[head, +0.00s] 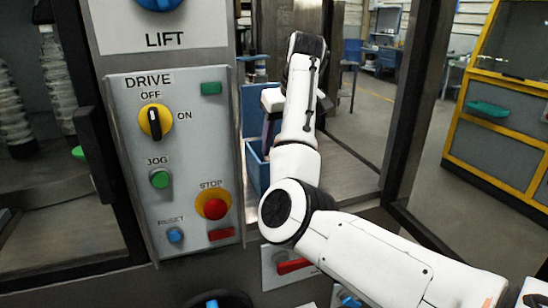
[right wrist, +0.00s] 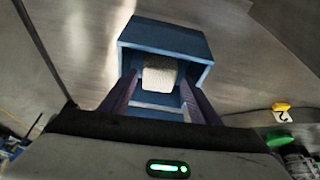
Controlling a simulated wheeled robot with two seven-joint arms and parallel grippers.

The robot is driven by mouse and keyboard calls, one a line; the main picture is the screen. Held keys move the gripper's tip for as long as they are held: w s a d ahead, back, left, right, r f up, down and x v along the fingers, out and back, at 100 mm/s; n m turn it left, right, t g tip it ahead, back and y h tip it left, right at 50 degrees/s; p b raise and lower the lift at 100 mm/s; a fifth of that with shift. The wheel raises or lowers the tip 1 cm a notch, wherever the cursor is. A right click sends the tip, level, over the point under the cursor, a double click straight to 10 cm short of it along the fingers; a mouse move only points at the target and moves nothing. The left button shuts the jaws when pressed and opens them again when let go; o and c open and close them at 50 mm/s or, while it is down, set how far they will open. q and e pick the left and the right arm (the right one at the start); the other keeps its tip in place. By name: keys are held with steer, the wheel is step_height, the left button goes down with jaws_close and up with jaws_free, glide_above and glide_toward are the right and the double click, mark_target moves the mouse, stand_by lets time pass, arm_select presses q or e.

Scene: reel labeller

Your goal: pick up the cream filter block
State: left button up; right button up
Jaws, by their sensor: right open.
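The cream filter block (right wrist: 160,74) shows in the right wrist view, inside an open blue box (right wrist: 165,33). My right gripper (right wrist: 158,88) is open, with its two dark purple fingers reaching into the box mouth, one on each side of the block. I cannot tell whether the fingers touch the block. In the head view the blue box (head: 253,168) is partly covered by my right arm, and the block is hidden there. My left gripper is in neither view.
A control panel (head: 190,240) with DRIVE, JOG, STOP and RESET controls stands left of my right arm. A dark frame post (head: 412,105) rises on the right. Grey floor of the bay (head: 345,165) is bare right of the box. A yellow-edged cabinet (head: 495,125) stands farther right.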

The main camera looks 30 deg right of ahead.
steer(key=shift+x, duration=0.75)
steer(key=p+x, duration=0.1)
steer(key=x, duration=0.3)
steer(key=shift+w+f, duration=0.15)
steer(key=shift+w, duration=0.1)
steer(key=shift+w+f, duration=0.15)
steer(key=shift+f, duration=0.15)
steer(key=c, duration=0.8)
